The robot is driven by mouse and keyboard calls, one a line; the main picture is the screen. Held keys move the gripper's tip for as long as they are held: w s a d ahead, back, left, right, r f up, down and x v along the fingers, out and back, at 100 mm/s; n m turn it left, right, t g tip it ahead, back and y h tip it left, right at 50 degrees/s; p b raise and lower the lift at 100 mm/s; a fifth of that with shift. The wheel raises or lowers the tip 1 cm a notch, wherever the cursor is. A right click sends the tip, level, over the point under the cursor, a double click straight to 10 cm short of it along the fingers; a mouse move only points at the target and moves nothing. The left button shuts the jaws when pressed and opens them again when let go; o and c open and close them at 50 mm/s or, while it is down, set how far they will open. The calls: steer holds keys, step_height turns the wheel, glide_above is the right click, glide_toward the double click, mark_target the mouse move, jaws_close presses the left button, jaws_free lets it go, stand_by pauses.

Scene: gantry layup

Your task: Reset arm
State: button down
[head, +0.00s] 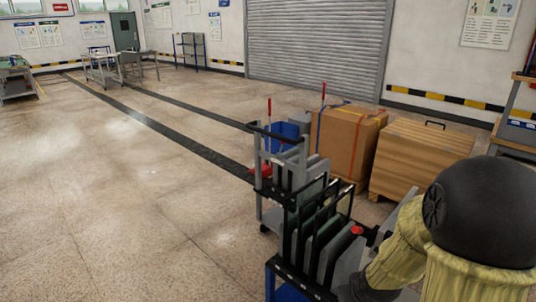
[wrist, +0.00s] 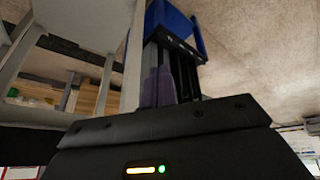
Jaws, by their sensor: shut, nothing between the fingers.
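My gripper (wrist: 160,118) shows in the wrist view as a dark body across the bottom, with a small orange and green light on it. Its fingers are hard to tell from the dark upright parts behind, but it is shut and holds nothing I can see. In the head view my arm, in a yellowish cover with a large black joint, fills the lower right beside a cart (head: 325,240) with dark upright panels. The gripper's tip is not clear there.
A grey trolley (head: 263,183) with a blue bin (head: 284,133) stands behind the cart. A strapped cardboard box (head: 345,142) and a wooden crate (head: 418,160) are close behind, to the right. The floor (head: 110,210) at left is clear; tables (head: 105,66) stand far back.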

steer(key=s+a+r+m+g, duration=0.1)
steer(key=s+a+r+g, duration=0.1)
steer(key=s+a+r, duration=0.5)
steer(key=w+d+p+v, duration=0.1)
steer(key=w+p+v, duration=0.1)
steer(key=p+v, duration=0.9)
steer(key=w+r+p+v, duration=0.1)
steer(key=w+p+v, duration=0.2)
steer(key=p+v, duration=0.9)
steer(key=r+p, duration=0.1)
steer(key=p, duration=0.2)
steer(key=shift+d+g+p, duration=0.3)
steer(key=shift+d+p, duration=0.05)
steer(key=shift+d, duration=0.05)
